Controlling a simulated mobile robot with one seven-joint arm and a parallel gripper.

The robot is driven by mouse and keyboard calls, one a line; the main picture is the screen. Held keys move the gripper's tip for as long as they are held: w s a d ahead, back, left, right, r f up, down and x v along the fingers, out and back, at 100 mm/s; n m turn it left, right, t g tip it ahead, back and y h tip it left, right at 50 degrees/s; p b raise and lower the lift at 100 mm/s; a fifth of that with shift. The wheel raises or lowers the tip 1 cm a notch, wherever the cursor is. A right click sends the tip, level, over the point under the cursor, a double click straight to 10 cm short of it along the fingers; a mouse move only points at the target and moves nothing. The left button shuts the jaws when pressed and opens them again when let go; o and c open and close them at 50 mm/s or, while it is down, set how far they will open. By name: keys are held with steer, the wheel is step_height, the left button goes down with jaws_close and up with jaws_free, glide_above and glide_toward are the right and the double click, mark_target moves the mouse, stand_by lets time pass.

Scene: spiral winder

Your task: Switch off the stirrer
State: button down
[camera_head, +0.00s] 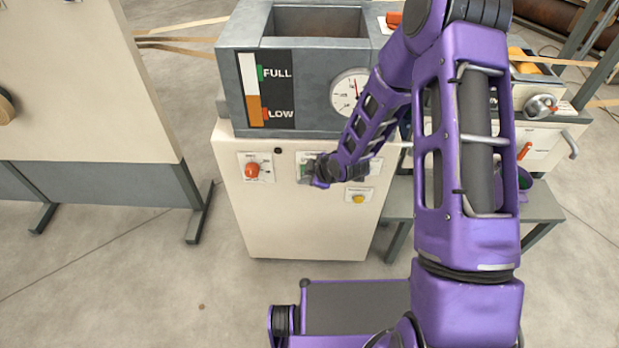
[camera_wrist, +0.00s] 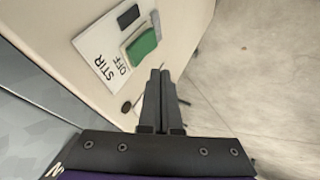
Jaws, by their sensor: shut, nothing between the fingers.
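The stirrer switch is a green rocker (camera_wrist: 141,45) on a white plate (camera_wrist: 92,45) lettered "STIR" and "OFF", on the cream cabinet front. I cannot tell which way the rocker is tilted. In the head view a sliver of green switch (camera_head: 304,170) shows beside my gripper, which hides most of that plate. My gripper (camera_head: 315,173) is in front of the panel. In the wrist view its two black fingers (camera_wrist: 160,74) are shut together and empty, just beside the green rocker. They look apart from it, though the gap in depth is unclear.
A red knob (camera_head: 252,170) sits left on the panel and a yellow button (camera_head: 358,199) lower right. Above is a grey tank (camera_head: 240,50) with a FULL/LOW gauge (camera_head: 267,90) and a dial (camera_head: 347,90). Open floor (camera_head: 140,270) lies in front and left.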

steer(key=w+r+p+v, duration=0.1)
steer(key=p+v, duration=0.1)
steer(key=v, duration=0.8)
steer(key=shift+w, duration=0.3)
